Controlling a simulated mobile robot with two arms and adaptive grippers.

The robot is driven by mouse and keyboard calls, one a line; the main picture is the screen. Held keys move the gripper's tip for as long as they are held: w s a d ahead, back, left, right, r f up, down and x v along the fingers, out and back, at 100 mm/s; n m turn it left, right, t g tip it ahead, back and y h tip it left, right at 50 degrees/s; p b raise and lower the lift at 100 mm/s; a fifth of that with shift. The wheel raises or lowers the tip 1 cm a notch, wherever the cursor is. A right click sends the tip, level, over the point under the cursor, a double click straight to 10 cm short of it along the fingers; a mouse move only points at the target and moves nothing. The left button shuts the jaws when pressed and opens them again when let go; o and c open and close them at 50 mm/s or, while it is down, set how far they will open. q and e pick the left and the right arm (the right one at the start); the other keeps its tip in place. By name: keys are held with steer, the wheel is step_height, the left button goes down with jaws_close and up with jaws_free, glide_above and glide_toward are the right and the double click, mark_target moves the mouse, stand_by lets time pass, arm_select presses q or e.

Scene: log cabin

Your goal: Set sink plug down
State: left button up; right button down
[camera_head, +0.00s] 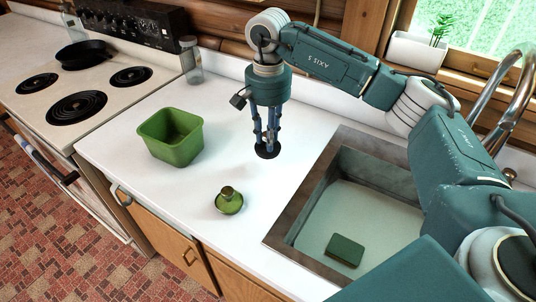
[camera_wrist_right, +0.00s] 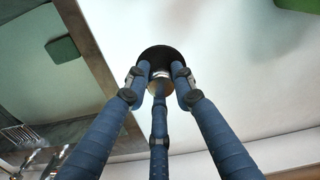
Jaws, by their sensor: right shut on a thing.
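The sink plug (camera_head: 267,152) is a dark round disc with a small stem, which also shows in the right wrist view (camera_wrist_right: 162,54). My right gripper (camera_head: 268,138) points down over the white counter between the green tub and the sink. Its blue fingers (camera_wrist_right: 160,85) are shut around the plug's stem. The disc is below the fingertips, close to the counter; I cannot tell whether it touches. The left gripper is in neither view.
A green square tub (camera_head: 172,140) and a green scrubber (camera_head: 229,202) stand on the counter (camera_head: 120,165). The sink (camera_head: 370,215) holds a green sponge (camera_head: 344,250). A stove (camera_head: 85,85) with a black pan (camera_head: 82,54) and a glass jar (camera_head: 191,62) are at the left.

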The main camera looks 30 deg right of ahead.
steer(key=shift+d+f, duration=0.2)
steer(key=shift+f, duration=0.35)
steer(key=shift+d+f, duration=0.2)
steer(key=shift+f, duration=0.7)
step_height(320, 180, down, 3)
steer(key=shift+a+r+p, duration=0.1)
steer(key=shift+a+p, duration=0.05)
steer(key=shift+p, duration=0.55)
steer(key=shift+f, duration=0.4)
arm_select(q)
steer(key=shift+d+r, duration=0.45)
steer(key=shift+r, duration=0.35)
arm_select(e)
steer(key=c, duration=1.5)
jaws_free()
